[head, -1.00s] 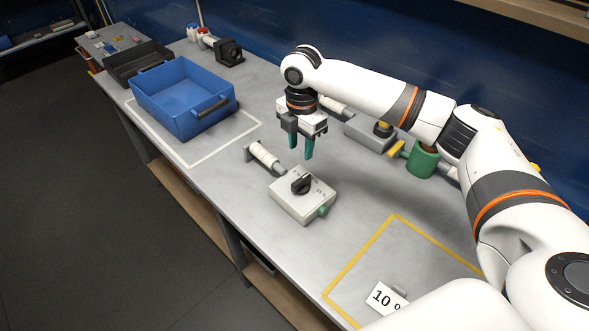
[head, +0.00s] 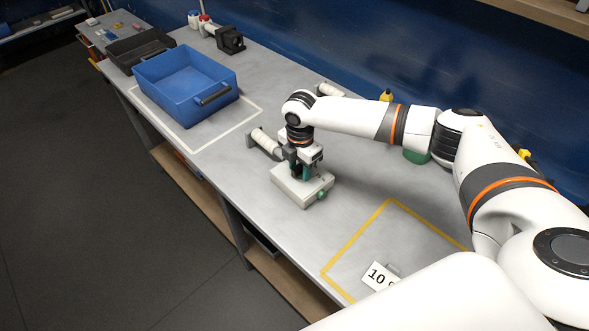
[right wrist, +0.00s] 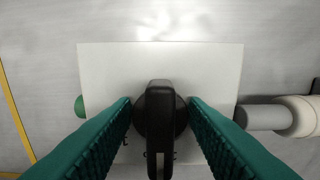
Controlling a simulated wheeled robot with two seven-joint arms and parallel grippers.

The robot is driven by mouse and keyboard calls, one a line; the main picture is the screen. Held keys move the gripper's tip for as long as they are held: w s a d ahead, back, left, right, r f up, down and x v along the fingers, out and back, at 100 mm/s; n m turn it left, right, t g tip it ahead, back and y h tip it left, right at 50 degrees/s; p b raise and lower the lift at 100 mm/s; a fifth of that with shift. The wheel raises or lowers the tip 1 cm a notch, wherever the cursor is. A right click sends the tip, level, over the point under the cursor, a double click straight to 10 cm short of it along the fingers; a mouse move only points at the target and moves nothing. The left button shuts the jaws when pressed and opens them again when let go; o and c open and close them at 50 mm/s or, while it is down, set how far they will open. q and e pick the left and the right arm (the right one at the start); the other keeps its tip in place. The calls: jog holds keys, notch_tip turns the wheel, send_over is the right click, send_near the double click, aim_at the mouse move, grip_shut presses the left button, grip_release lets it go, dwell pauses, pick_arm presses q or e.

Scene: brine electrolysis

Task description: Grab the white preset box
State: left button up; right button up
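The white preset box (head: 300,196) sits on the grey bench, with a black knob on its top and a green part at one end. In the right wrist view the box (right wrist: 110,75) lies below my right gripper, with the black knob (right wrist: 160,120) in the middle. My right gripper (head: 298,173) is low over the box. Its green fingers (right wrist: 160,103) are apart, one on each side of the knob. Firm contact with the knob cannot be made out. My left gripper is not in view.
A white cylindrical fitting (head: 265,141) adjoins the box's far end. A blue bin (head: 184,95) stands in a white outlined area at the left. A yellow outlined area (head: 347,248) with a "10" card (head: 379,276) lies in front. A green object (head: 416,157) is partly behind my arm.

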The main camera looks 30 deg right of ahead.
grip_shut()
jog(key=shift+r, duration=0.15)
